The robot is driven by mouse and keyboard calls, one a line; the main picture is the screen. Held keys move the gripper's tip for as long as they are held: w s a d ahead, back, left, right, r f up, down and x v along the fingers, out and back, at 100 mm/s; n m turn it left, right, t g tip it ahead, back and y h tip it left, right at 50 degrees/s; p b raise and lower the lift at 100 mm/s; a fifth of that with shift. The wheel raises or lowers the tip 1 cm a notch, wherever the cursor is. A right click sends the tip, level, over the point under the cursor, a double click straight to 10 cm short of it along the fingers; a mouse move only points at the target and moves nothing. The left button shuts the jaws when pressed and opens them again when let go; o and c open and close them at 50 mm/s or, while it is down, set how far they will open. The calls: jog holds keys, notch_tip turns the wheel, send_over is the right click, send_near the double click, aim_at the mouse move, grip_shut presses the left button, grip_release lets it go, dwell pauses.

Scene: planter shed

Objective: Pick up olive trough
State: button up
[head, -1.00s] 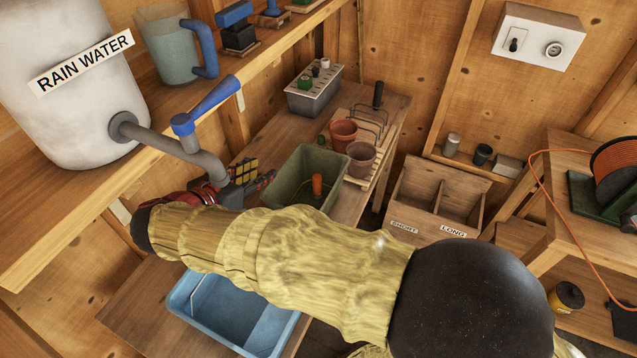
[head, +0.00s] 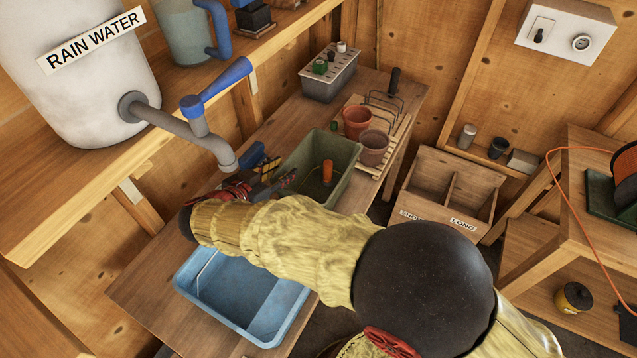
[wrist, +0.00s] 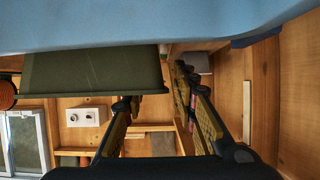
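The olive trough (head: 348,192) is a deep green rectangular tub on the wooden bench, with a small orange item (head: 327,171) inside. My gripper (head: 274,171) is at the trough's near left side, its fingers apart with yellow pads showing. In the wrist view the trough (wrist: 90,85) reaches from the left to between the open fingers (wrist: 155,86). One finger overlaps the trough's wall and the other is to the right of its edge. I cannot tell whether either finger touches it. My sleeved forearm hides the trough's near lower part.
A blue basin (head: 245,300) stands in front of the trough. A grey tap pipe (head: 190,135) with a blue lever hangs close above my gripper. Terracotta pots (head: 357,122) on a slatted rack and a grey box (head: 328,78) stand behind the trough.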

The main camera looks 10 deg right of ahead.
aim_at(287, 168)
jog(key=p+x, duration=0.1)
jog(key=x, duration=0.4)
jog(key=shift+c, duration=0.2)
grip_shut()
dwell(1.0)
